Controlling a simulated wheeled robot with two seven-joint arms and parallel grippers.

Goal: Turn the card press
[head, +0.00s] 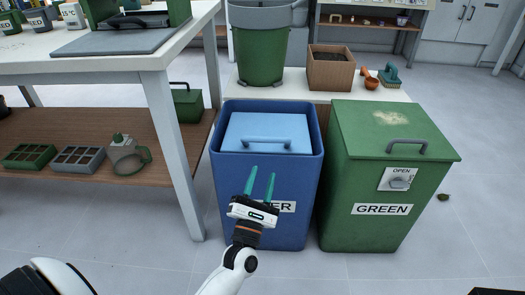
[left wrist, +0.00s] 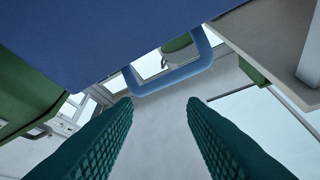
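A green frame with dark parts (head: 183,12), possibly the card press, stands on the white bench at the upper left of the head view, cut off by the top edge. My left gripper (head: 260,183) is in front of the blue bin (head: 225,185), over its partly hidden label. Its two teal fingers are apart with nothing between them. In the left wrist view the fingers (left wrist: 160,105) are also spread. A blue surface (left wrist: 100,35) and a blue handle (left wrist: 172,77) lie beyond them. My right gripper does not show.
A green bin (head: 365,180) with an OPEN knob (head: 400,182) stands right of the blue bin. The white bench (head: 165,50) has a leg left of the bin and a wooden lower shelf (head: 95,122) holding trays. Floor in front is clear.

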